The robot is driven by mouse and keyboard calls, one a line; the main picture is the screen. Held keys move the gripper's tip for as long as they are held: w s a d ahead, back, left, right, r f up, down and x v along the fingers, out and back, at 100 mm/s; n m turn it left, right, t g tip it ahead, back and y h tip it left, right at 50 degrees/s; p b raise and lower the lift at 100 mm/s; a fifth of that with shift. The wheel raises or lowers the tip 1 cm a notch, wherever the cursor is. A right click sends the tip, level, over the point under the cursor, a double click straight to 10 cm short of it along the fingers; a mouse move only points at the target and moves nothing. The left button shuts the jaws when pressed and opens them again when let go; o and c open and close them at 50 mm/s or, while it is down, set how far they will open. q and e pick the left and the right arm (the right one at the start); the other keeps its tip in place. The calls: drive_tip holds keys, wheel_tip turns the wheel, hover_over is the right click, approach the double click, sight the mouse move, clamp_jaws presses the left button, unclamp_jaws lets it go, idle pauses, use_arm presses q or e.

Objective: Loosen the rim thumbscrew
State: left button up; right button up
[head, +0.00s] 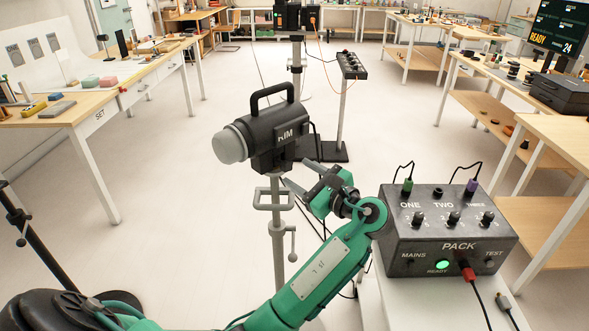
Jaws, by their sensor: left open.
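The rim lamp head (262,138), a black flash head labelled RIM with a grey domed front and a top handle, sits on a grey stand (277,252). A small bracket (273,200) and a hanging crank-like handle (292,241) are on the stand below the head. I cannot tell which fitting is the thumbscrew; the gripper may hide part of it. My left gripper (303,174) is open just right of the stand top, below the lamp's right side. Its jaws point left towards the stand and appear empty. My right gripper is out of view.
A black power pack (445,262) with cables and a lit green READY button stands on a white surface at the right. A wooden table (75,108) is at the left, a bench at the right.

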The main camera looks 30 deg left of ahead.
sight(284, 164)
use_arm(q)
drive_tip(key=shift+x, duration=1.5)
drive_tip(key=shift+c, duration=0.2)
drive_tip(key=c, duration=0.9)
drive_tip(key=shift+c, duration=0.2)
drive_tip(key=shift+n, duration=0.3)
